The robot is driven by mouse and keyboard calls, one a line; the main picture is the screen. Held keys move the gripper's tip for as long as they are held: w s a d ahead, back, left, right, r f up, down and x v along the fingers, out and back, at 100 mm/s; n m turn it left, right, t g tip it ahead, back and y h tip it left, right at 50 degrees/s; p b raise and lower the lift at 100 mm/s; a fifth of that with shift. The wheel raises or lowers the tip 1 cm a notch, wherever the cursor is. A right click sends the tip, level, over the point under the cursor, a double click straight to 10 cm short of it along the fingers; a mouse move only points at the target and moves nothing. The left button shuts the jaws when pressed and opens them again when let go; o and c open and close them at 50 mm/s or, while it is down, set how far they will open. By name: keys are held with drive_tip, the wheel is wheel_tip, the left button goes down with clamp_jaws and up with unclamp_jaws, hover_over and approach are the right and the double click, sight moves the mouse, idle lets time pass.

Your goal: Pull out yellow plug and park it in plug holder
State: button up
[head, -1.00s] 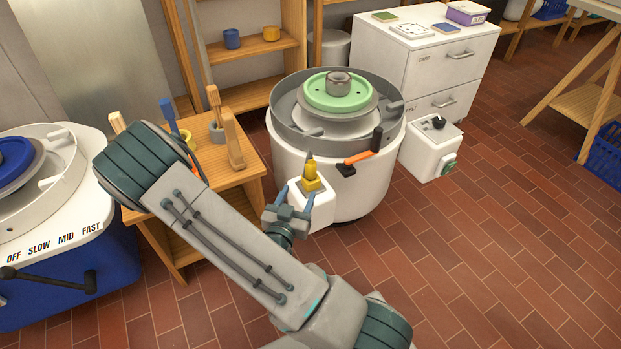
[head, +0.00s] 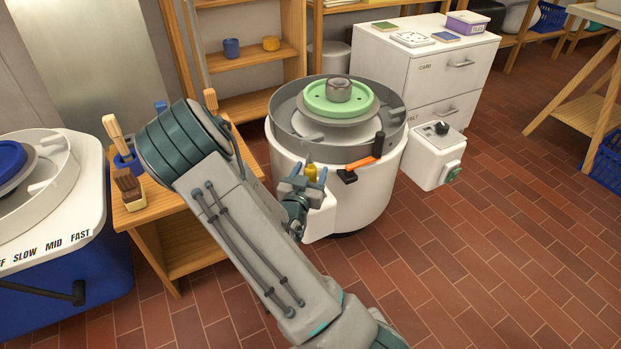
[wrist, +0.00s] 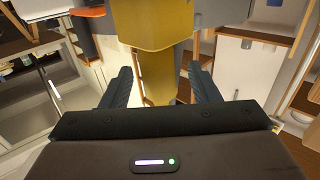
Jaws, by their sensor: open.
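The yellow plug (head: 311,172) stands upright at the white box (head: 320,222) on the front of the white pottery wheel (head: 345,195). My gripper (head: 304,187) is open, with its fingers on either side of the plug and partly covering it. In the wrist view the plug (wrist: 155,40) fills the upper middle, and its narrower lower part lies between the spread fingers. I cannot tell whether a finger touches it. I cannot make out which thing is the plug holder.
An orange lever with black ends (head: 365,160) is close to the right of my gripper. A white box with a black knob (head: 437,155) sticks out further right. A wooden stand (head: 150,215) with brushes is behind my arm at left. Brick floor at right is clear.

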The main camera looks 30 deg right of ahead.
drive_tip(key=shift+x, duration=1.2)
drive_tip(key=c, duration=1)
drive_tip(key=shift+c, duration=0.2)
drive_tip(key=shift+r, duration=0.5)
wheel_tip(320, 180, up, 4)
drive_tip(key=shift+s+f+p, duration=0.1)
drive_tip(key=shift+s+p, duration=0.05)
drive_tip(key=shift+p, duration=1.1)
drive_tip(key=s+d+r+p, duration=0.5)
drive_tip(key=s+p, duration=0.5)
drive_tip(key=p, duration=0.3)
drive_tip(key=shift+r, duration=0.55)
